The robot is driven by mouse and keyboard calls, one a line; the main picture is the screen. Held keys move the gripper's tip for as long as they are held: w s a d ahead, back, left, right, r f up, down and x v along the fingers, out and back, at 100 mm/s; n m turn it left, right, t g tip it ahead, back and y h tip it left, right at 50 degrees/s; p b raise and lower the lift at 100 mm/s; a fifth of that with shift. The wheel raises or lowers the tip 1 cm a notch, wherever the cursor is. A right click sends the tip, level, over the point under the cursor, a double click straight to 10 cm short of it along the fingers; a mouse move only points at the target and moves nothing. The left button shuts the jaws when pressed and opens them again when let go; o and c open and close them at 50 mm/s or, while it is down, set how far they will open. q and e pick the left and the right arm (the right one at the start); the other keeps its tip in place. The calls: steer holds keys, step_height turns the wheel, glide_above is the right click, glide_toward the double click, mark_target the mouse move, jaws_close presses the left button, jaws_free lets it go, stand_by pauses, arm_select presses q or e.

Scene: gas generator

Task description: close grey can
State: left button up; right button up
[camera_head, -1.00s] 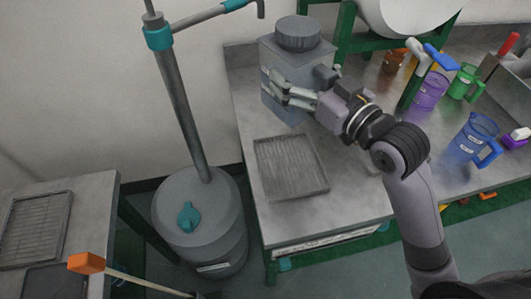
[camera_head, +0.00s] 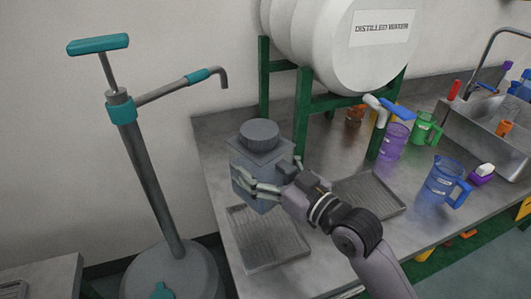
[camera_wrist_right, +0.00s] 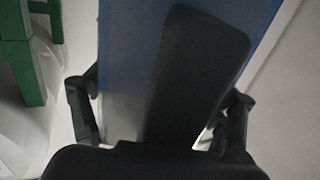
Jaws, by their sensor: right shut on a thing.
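The grey can (camera_head: 252,165) is a boxy grey container with a wide round ribbed grey cap (camera_head: 259,135) on its top. It looks upright, at the left part of the steel counter, by the back of a drip tray. I cannot tell whether the cap is tight. My right gripper (camera_head: 258,187) is shut on the can's lower body from the right, its fingers across the front side. In the right wrist view, a blue-grey surface (camera_wrist_right: 125,60) fills the space between the dark fingers. My left gripper is not in view.
Drip trays (camera_head: 268,240) lie in front of the can and to its right (camera_head: 370,195). A distilled water tank (camera_head: 345,40) stands on a green frame behind. A pump (camera_head: 145,170) stands left. Purple (camera_head: 394,140), green (camera_head: 427,130) and blue (camera_head: 443,182) jugs stand right.

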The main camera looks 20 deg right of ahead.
step_height(320, 180, down, 6)
steer(key=shift+f+b, duration=0.2)
steer(key=shift+b, duration=0.2)
steer(key=shift+f+b, duration=0.4)
steer(key=shift+f, duration=1.7)
steer(key=shift+f, duration=0.2)
steer(key=o, duration=2.3)
steer(key=shift+f, duration=0.15)
steer(key=shift+o, duration=0.2)
